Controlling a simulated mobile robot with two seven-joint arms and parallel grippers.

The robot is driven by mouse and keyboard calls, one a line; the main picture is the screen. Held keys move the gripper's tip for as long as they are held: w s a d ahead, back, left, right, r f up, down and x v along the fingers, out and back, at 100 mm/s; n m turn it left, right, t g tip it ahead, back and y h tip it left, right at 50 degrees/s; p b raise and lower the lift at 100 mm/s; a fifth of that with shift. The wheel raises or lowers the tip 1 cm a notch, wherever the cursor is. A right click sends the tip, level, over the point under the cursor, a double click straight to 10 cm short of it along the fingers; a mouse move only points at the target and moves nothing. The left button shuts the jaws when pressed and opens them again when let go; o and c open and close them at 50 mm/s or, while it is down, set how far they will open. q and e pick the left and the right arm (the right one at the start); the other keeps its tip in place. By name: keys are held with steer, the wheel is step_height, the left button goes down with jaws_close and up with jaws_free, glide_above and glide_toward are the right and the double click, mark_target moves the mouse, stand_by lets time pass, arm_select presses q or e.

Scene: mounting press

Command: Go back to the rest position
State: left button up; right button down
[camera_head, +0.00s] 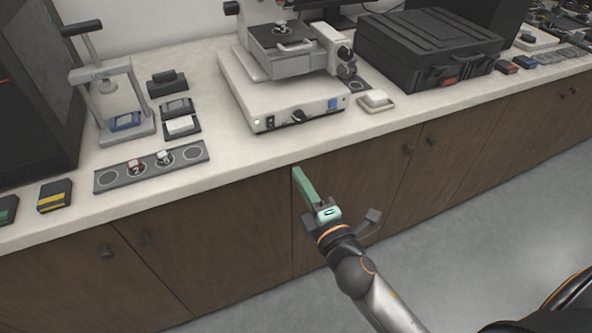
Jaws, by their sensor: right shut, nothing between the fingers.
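My right gripper (300,177) is in front of the bench's wooden cabinet doors, just below the counter's front edge. Its green fingers point up and to the left, and they are shut with nothing between them. The arm behind it comes in from the bottom right. My left gripper is not in view. The mounting press (108,90) stands upright on the left of the counter with a blue piece (124,121) on its base. It is apart from the gripper.
The counter (215,185) holds a grey strip (108,181) with two small pieces, a microscope (290,95) in the middle and a black case (430,45) at the right. Small dark blocks lie beside the press. Floor (480,220) is open to the right of the arm.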

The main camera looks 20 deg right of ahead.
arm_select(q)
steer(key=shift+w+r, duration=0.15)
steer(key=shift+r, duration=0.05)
arm_select(e)
steer(key=shift+s, duration=0.1)
arm_select(q)
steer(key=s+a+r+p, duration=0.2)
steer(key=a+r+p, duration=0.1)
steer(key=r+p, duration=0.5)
steer(key=p, duration=0.3)
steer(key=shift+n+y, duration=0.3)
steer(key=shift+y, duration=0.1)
arm_select(e)
steer(key=s+f+m+g+y, duration=0.1)
steer(key=s+f+m+g, duration=0.8)
steer(key=s+f+m, duration=0.4)
steer(key=s+m, duration=0.3)
steer(key=s, duration=0.1)
steer(key=shift+a+f+y, duration=0.3)
steer(key=shift+a+y, duration=0.1)
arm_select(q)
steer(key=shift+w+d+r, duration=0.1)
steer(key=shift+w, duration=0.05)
arm_select(e)
steer(key=shift+d, duration=0.1)
